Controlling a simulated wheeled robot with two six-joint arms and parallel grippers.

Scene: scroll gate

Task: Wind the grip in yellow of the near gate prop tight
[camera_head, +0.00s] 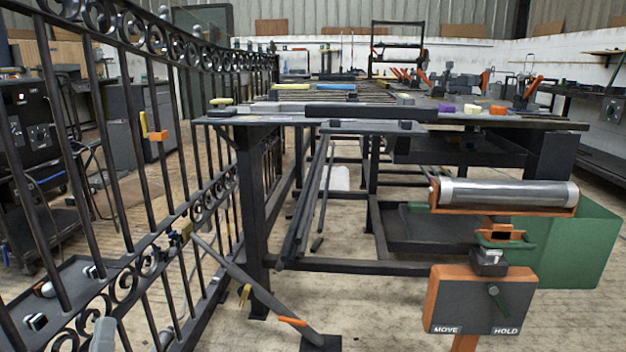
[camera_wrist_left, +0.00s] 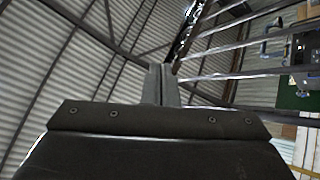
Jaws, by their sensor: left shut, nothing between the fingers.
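The near gate prop (camera_head: 240,278) is a grey bar. It slopes from the black gate (camera_head: 129,190) down to a dark foot block (camera_head: 321,343) on the floor, with an orange piece (camera_head: 293,321) low on it. A small yellow grip (camera_head: 245,294) shows beside the bar. A dull yellow fitting (camera_head: 186,230) sits where the bar meets the gate; I cannot tell how tight either is. My left gripper (camera_head: 104,334) shows as a grey tip at the bottom left, left of the prop and apart from it. In the left wrist view its fingers (camera_wrist_left: 161,84) are together and empty.
A long dark workbench (camera_head: 360,119) stands right of the gate. A MOVE/HOLD panel (camera_head: 462,300) with a lever stands at right, below a metal roller (camera_head: 508,193), before a green bin (camera_head: 580,245). Open floor lies between prop and panel.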

